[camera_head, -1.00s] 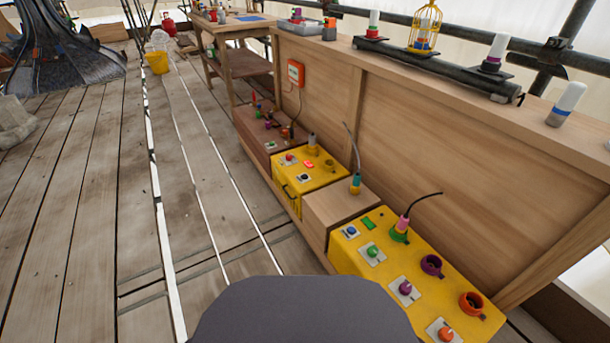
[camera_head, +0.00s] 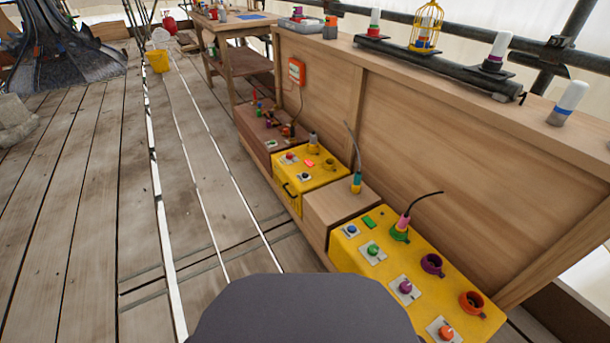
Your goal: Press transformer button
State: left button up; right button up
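A yellow box (camera_head: 385,262) on the low bench at the right carries several round buttons on pale plates: blue (camera_head: 351,230), green (camera_head: 373,249), purple (camera_head: 405,287) and orange (camera_head: 446,333). A smaller yellow box (camera_head: 322,180) farther back has a red button (camera_head: 290,155), a dark button (camera_head: 305,176) and a red-orange rectangle (camera_head: 310,163). I cannot tell which one is the transformer button. Neither of my grippers is in view.
A wooden panel (camera_head: 440,130) stands behind the boxes. An orange wall box (camera_head: 296,72) hangs on it. A wooden table (camera_head: 235,28) and a yellow bucket (camera_head: 158,61) are farther back. The plank floor (camera_head: 80,200) at the left is mostly clear.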

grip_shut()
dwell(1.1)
